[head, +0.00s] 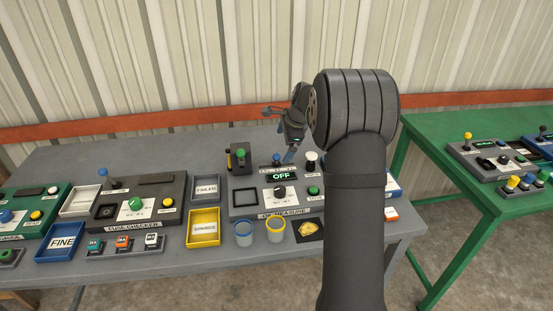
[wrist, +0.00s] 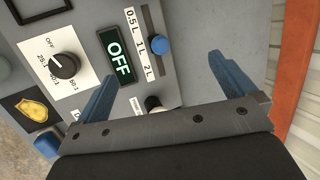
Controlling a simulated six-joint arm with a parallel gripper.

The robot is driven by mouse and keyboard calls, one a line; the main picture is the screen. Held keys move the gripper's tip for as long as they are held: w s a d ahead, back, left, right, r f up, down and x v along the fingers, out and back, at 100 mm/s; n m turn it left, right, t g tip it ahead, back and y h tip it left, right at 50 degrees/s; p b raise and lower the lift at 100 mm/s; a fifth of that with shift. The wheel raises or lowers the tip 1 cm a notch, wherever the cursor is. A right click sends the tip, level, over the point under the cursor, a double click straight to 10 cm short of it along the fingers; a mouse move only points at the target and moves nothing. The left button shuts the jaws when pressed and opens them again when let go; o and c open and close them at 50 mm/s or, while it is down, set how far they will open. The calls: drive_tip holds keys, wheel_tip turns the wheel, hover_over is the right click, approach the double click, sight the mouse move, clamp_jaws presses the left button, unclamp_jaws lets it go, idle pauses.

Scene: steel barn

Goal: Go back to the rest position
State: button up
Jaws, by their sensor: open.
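The panel shows below and to the left there, with a lit OFF display (wrist: 118,56), a black dial (wrist: 64,65) and a blue slider knob (wrist: 160,46) by the 0.5, 1 and 2 L marks. My arm hides the panel's right side in the head view.
The fuse checker (head: 163,190), a yellow tray (head: 203,240), a FINE tray (head: 61,250), a FAILED tray (head: 206,178) and two cups (head: 244,241) (head: 276,237) crowd the table. A green table (head: 440,125) stands right. A ribbed wall (head: 240,50) with an orange rail (head: 200,120) rises behind.

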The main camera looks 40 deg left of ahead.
idle(0.3)
drive_tip(key=v, duration=1)
drive_tip(key=shift+d, duration=0.1)
drive_tip(key=s+d+r+h, duration=0.1)
drive_tip(key=s+d+h, duration=0.15)
drive_tip(key=d, duration=0.45)
drive_tip(key=s+d+r+g+h, duration=0.1)
drive_tip(key=s+d, duration=0.2)
drive_tip(key=d, duration=0.3)
drive_tip(key=s+d+r+h, duration=0.1)
drive_tip(key=s+d, duration=0.2)
drive_tip(key=d, duration=0.4)
wheel_tip(320, 180, down, 10)
drive_tip(key=shift+s+f, duration=0.2)
drive_tip(key=shift+d, duration=0.1)
wheel_tip(320, 180, up, 10)
